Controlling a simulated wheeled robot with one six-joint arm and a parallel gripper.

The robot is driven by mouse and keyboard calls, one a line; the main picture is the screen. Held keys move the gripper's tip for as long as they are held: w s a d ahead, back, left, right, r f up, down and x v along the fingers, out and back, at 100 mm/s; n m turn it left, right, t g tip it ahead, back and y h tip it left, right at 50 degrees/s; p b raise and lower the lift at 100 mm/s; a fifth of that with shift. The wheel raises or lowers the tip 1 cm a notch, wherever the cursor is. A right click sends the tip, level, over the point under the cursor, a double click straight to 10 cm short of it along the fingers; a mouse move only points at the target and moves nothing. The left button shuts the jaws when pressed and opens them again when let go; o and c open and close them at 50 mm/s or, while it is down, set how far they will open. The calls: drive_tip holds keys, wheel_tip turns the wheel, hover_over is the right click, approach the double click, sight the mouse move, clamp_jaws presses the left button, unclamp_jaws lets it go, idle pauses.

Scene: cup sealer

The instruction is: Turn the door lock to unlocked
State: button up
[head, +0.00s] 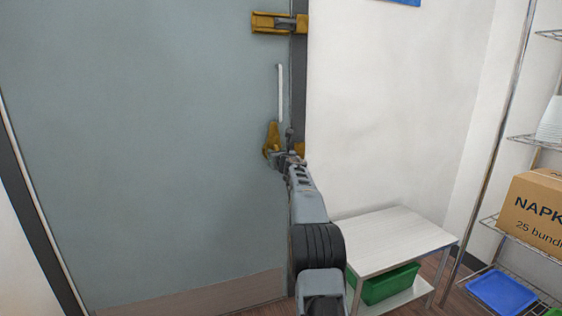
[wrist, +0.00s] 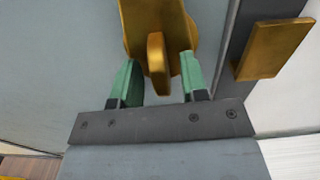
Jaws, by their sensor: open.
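The door (head: 150,150) is a large grey-blue panel. Its brass lock (head: 271,138) sits near the right edge, below a white vertical handle (head: 280,93). In the wrist view the lock's brass plate (wrist: 183,28) carries an upright thumb-turn (wrist: 156,54). My gripper (wrist: 157,72) is open, with one green finger on each side of the thumb-turn.
A brass piece (wrist: 273,48) is on the frame right of the lock. A brass latch (head: 279,22) is higher on the door edge. A white table (head: 390,238) with a green bin (head: 388,284) stands lower right, beside a wire rack with a napkin box (head: 535,212).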

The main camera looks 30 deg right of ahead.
drive_tip(key=b+v, duration=0.4)
drive_tip(key=v, duration=0.9)
drive_tip(key=shift+s+b, duration=0.2)
drive_tip(key=shift+b, duration=0.15)
drive_tip(key=s+a+r+m+g+h+p, duration=0.1)
drive_tip(key=s+a+r+m+g+p, duration=0.15)
drive_tip(key=a+r+m+p, duration=0.45)
drive_tip(key=s+a+r+m+g+h+p, duration=0.15)
drive_tip(key=s+a+r+m+p, duration=0.35)
drive_tip(key=m+p, duration=0.55)
drive_tip(key=s+a+r+m+g+y+p, duration=0.2)
drive_tip(key=s+a+m+g+p, duration=0.3)
drive_tip(key=s+a+m+p, duration=0.3)
drive_tip(key=s+a+r+m+g+y+p, duration=0.2)
drive_tip(key=s+a+m+g+y+p, duration=0.2)
drive_tip(key=s+a+m+p, duration=0.4)
drive_tip(key=s+a+y+p, duration=0.1)
drive_tip(key=s+a+p, duration=0.1)
drive_tip(key=s+p, duration=0.4)
drive_tip(key=shift+g+p, duration=0.4)
drive_tip(key=shift+p, duration=0.55)
drive_tip(key=shift+a+r, duration=0.1)
drive_tip(key=shift+r, duration=0.05)
